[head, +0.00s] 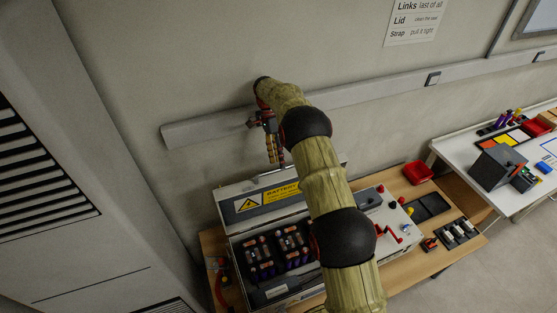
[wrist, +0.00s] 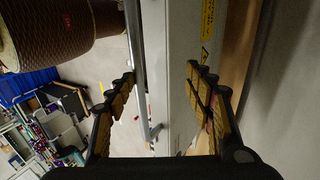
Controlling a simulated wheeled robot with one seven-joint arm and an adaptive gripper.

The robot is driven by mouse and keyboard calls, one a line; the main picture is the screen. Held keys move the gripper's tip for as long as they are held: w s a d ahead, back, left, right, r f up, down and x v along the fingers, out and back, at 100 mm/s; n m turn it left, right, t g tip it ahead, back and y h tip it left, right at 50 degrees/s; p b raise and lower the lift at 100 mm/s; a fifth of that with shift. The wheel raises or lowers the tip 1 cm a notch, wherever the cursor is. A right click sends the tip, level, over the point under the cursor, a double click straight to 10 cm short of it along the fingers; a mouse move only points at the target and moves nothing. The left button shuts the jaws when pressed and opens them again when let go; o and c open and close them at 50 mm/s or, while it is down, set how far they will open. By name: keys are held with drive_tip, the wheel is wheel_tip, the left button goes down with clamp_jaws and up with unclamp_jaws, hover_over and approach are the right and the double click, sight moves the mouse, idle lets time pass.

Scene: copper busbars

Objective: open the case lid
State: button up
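The case (head: 300,285) sits on a wooden table, with its open interior showing several battery cells (head: 275,255). Its pale grey lid (head: 232,190) is raised at the back of the case, with a yellow warning label (head: 268,198) facing forward. My gripper (head: 275,158) is above the lid's top edge, fingers pointing down. In the wrist view my gripper (wrist: 160,75) is open, with the pale lid panel (wrist: 170,100) showing between its fingers. A metal bar (wrist: 139,70) runs along the panel near the left finger. I cannot tell whether either finger touches the lid. My arm hides part of the case.
A red crank handle (head: 390,233) and knobs are on the case's right part. A red tray (head: 418,172) and a black tray (head: 428,207) lie on the table to the right. A white table (head: 480,140) with bins stands farther right. The wall rail (head: 350,95) runs behind.

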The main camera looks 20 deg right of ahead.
drive_tip(key=v, duration=0.7)
drive_tip(key=shift+c, duration=0.6)
drive_tip(key=shift+r, duration=0.15)
drive_tip(key=s+a+r+n+t+b, duration=0.25)
drive_tip(key=s+r+n+b, duration=0.25)
drive_tip(key=s+r+b, duration=0.3)
drive_tip(key=s+a+r+n+t+b, duration=0.25)
drive_tip(key=s+n+t+b, duration=0.2)
drive_tip(key=s, duration=0.65)
drive_tip(key=s+f+n+t+b, duration=0.1)
drive_tip(key=s+f+n+b, duration=0.1)
drive_tip(key=s+f, duration=0.3)
drive_tip(key=s+a+f+n+t+b, duration=0.1)
drive_tip(key=s+f+n+b, duration=0.2)
drive_tip(key=s, duration=0.8)
drive_tip(key=s+f+n+t+b, duration=0.2)
drive_tip(key=s+f+b, duration=0.3)
drive_tip(key=s, duration=0.3)
drive_tip(key=shift+a+f+n+b, duration=0.3)
drive_tip(key=shift+f+n, duration=0.25)
drive_tip(key=shift+f, duration=0.3)
drive_tip(key=shift+s, duration=0.1)
